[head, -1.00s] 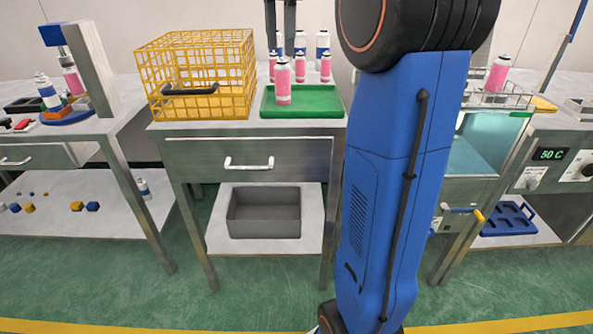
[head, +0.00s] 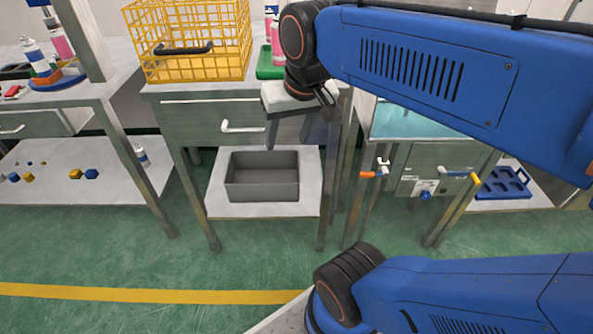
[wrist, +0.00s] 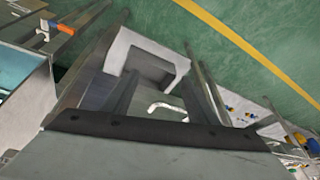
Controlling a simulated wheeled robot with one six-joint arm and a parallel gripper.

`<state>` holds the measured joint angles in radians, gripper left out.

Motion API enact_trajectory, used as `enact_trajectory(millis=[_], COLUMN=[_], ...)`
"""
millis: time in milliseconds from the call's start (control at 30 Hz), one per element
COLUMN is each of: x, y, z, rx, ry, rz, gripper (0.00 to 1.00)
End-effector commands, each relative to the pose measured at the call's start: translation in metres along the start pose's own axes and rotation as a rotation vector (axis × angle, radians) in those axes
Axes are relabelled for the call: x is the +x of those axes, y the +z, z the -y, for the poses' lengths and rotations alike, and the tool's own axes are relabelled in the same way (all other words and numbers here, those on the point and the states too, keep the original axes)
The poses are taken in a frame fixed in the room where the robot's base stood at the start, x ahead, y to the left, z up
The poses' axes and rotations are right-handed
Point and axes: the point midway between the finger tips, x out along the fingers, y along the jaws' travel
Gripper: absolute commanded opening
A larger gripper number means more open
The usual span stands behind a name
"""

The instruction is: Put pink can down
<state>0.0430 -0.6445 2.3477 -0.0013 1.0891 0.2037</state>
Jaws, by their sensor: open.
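My gripper (head: 289,138) is open and empty in front of the middle table's drawer, its fingers pointing down. In the wrist view nothing is between its fingers. A pink can (head: 276,42) stands on the green tray (head: 266,70) on the middle table, behind and above my gripper. My arm hides most of the tray and whatever else stands there. Another pink can (head: 61,42) is on the left table, beside a white and blue can (head: 37,58).
A grey bin (head: 262,176) sits on the lower shelf. Valves with orange and yellow handles (head: 372,174) project at the right. The green floor in front is clear.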

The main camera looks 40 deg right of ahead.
Motion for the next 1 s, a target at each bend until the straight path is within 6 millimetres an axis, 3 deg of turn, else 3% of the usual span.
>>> enact_trajectory(millis=[33,100,300,967,1000], x=[0.010,0.023,0.044,0.047,0.047], y=[0.018,0.036,0.065,0.068,0.068], z=[-0.001,-0.001,-0.004,-0.004,-0.004], rx=[-0.053,-0.122,-0.234,-0.247,-0.247], ry=[-0.006,-0.014,-0.023,-0.023,-0.023], rz=[-0.012,-0.031,-0.060,-0.063,-0.063], gripper=[0.53,0.53,0.53,0.53,0.48])
